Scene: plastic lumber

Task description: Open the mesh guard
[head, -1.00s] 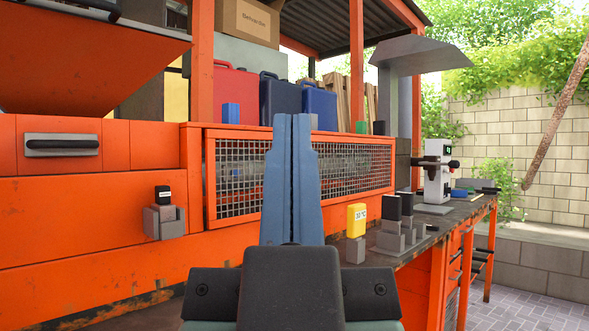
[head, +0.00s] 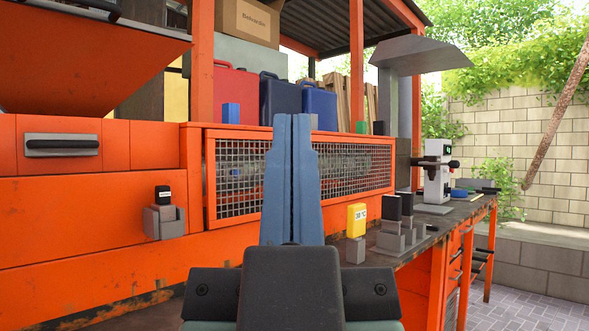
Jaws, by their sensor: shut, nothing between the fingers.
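The mesh guard (head: 238,177) is a long wire-mesh panel in an orange frame on the front of the orange machine. It is closed, lying flat against the opening, with dark parts faintly visible behind the mesh. My gripper (head: 292,118) has two blue fingers pointing up and forward, pressed together with nothing between them. It stands in front of the guard and hides its middle part. I cannot tell whether the fingers touch the guard.
A workbench (head: 466,213) at the right holds a yellow block (head: 357,220), grey holders with dark blocks (head: 392,210) and a white device (head: 437,175). A grey holder (head: 165,222) is fixed left of the guard. Coloured cases (head: 237,98) stand above it. Paved floor is clear at the lower right.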

